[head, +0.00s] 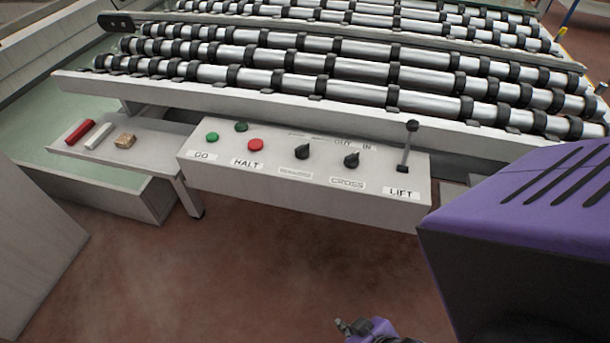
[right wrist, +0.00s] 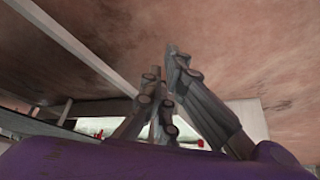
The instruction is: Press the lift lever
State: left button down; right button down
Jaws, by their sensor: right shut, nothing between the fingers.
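The lift lever (head: 408,146) is a thin metal rod with a black knob on top. It stands upright at the right end of the grey control box (head: 305,208), above the label LIFT. My right gripper (head: 343,326) is at the bottom edge of the head view, in front of and well below the box, apart from the lever. In the right wrist view its fingers (right wrist: 172,62) are together with nothing between them. The lever cannot be made out in the right wrist view. My left gripper is not in view.
The box also carries a green GO button (head: 211,137), a red HALT button (head: 255,145) and two black knobs (head: 303,152). A roller conveyor (head: 340,68) lies behind it. A small shelf (head: 150,150) at left holds red, white and tan blocks. The floor before the box is clear.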

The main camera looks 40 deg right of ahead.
aim_at(413, 125)
jog(key=i+j+z, duration=0.15)
jog(key=z, duration=0.35)
jog(key=i+j+z, duration=0.25)
jog(key=z, duration=0.2)
jog(key=i+l+z, duration=0.1)
jog(key=z, duration=1.1)
jog(key=i+l, duration=0.05)
